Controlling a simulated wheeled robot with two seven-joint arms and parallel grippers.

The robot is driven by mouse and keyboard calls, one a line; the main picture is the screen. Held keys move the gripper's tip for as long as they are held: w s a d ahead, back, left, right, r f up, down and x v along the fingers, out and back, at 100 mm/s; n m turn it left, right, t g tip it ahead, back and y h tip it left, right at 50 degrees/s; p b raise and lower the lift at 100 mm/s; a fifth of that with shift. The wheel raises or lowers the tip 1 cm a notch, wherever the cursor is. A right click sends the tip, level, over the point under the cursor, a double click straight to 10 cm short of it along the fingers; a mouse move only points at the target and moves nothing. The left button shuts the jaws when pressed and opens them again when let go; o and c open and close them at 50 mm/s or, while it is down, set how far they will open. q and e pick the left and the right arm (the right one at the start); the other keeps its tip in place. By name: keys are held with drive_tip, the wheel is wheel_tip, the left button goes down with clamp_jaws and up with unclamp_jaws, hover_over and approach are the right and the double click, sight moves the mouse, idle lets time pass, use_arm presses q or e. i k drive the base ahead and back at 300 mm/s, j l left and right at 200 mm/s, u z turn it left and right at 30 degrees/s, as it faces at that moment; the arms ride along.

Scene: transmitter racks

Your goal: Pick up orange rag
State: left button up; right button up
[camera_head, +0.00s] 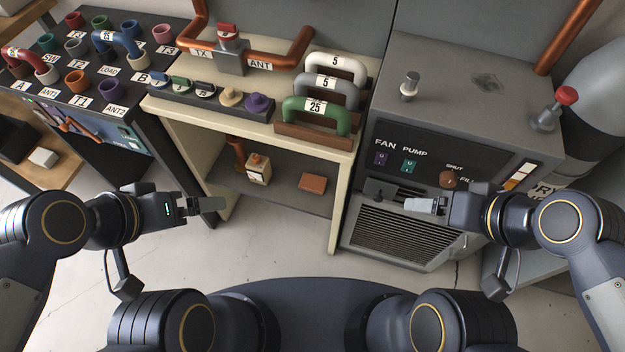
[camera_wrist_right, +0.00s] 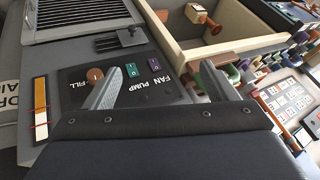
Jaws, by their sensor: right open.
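A small flat orange-brown piece, which looks like the folded orange rag (camera_head: 312,183), lies on the lower shelf of the cream bench in the head view. My left gripper (camera_head: 217,204) is to the left of the rag, apart from it and empty; whether its jaws are open is unclear. My right gripper (camera_head: 408,204) is to the right of the rag, in front of the grey cabinet. It is open and empty, and its two fingers show apart in the right wrist view (camera_wrist_right: 160,88). I cannot make out the rag in the wrist view.
The bench top (camera_head: 215,120) above carries several handles and plugs. The grey cabinet (camera_head: 460,85) with switches and a grille stands at right.

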sight(309, 182)
drive_tip(key=i+j, duration=0.15)
drive_tip(key=j, duration=0.25)
drive_tip(key=i+j, duration=0.15)
drive_tip(key=j, duration=0.25)
drive_tip(key=i+j+z, duration=0.1)
drive_tip(key=j, duration=0.3)
drive_tip(key=i+j, duration=0.2)
drive_tip(key=j, duration=0.2)
